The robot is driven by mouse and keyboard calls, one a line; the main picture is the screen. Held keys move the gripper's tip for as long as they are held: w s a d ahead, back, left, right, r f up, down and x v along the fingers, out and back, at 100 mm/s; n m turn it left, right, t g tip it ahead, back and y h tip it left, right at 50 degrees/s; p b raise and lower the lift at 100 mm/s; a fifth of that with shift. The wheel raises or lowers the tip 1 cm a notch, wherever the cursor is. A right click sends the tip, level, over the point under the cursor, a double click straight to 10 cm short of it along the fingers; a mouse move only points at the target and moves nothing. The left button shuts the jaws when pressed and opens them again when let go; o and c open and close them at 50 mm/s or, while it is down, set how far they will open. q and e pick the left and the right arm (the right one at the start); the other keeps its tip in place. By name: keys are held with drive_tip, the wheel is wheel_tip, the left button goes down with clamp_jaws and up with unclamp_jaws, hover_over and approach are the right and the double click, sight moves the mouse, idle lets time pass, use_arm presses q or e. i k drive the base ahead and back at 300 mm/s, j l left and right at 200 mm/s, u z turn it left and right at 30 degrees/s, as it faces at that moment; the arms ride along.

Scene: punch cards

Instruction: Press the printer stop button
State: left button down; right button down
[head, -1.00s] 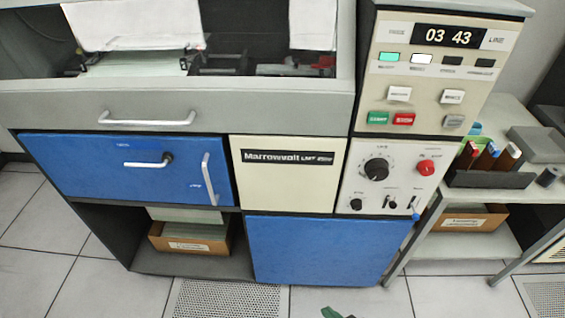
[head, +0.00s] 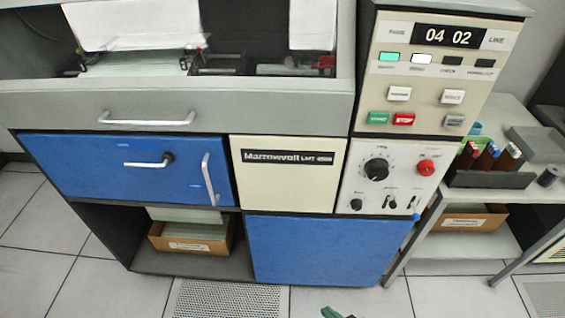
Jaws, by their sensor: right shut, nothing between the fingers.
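The red STOP button (head: 403,119) is on the cream control panel (head: 385,100) of the printer, at the upper right of the head view. A green START button (head: 378,118) sits just left of it. My right gripper (head: 338,312) shows only as a small green and dark tip at the bottom edge, far below the panel and apart from the button. It is shut and empty; most of it is outside the picture. My left gripper is not in view.
Above the buttons are a counter display (head: 449,36) reading 04 02 and a lit green lamp (head: 389,57). A lower panel has a black knob (head: 376,169) and a round red button (head: 425,168). A side table (head: 540,190) with markers stands at right. Tiled floor lies in front.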

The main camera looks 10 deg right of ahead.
sight(401, 119)
drive_tip(key=z, duration=1.25)
